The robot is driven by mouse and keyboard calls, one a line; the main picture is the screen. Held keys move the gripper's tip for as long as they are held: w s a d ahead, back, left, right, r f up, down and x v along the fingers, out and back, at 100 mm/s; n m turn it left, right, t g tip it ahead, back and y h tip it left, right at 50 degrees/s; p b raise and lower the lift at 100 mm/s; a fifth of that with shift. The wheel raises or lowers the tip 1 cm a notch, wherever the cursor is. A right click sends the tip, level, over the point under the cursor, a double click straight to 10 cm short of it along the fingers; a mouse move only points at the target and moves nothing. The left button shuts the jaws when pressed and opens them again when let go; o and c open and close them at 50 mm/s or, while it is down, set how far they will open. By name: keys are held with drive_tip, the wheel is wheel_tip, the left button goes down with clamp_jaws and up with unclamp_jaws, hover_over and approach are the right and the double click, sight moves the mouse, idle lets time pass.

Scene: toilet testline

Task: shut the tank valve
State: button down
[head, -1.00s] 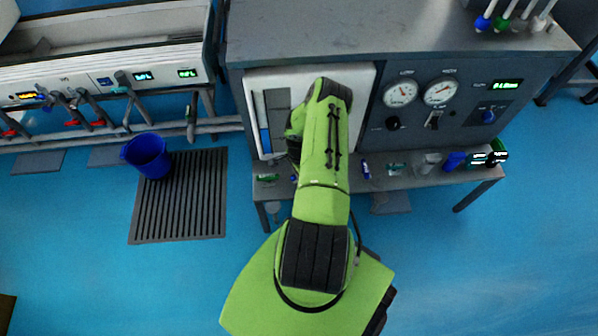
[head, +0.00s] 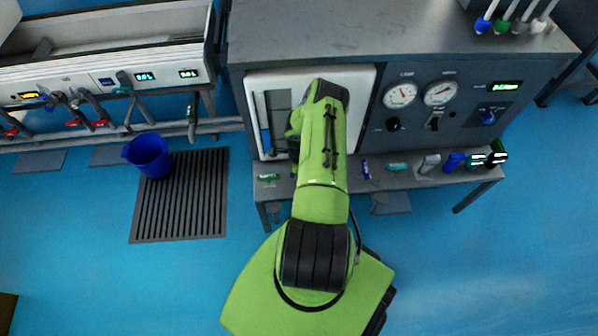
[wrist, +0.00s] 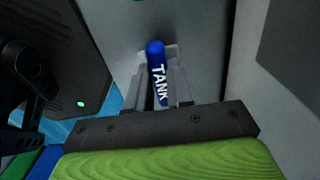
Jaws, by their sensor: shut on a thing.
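The tank valve's blue handle (wrist: 156,58), with TANK in white letters, stands in the middle of the wrist view. My gripper (wrist: 160,85) is shut on it, with a grey finger on each side. Behind it is a pale grey wall surface. In the head view my green arm reaches to the white panel (head: 366,82) on the grey test bench. The arm hides the valve and my fingertips there. A gauge window with a blue bar (head: 266,142) shows left of the arm.
Right of the panel are two round dials (head: 402,95), a dark knob and a switch. A shelf (head: 460,184) with several small coloured items runs below. A blue bucket (head: 148,153) stands on a floor grate (head: 180,215) at left. Blue floor in front is clear.

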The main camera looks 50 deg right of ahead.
drive_tip(key=c, duration=1)
unclamp_jaws()
wheel_tip(320, 180, up, 16)
drive_tip(key=p, duration=0.5)
drive_tip(key=shift+f, duration=0.1)
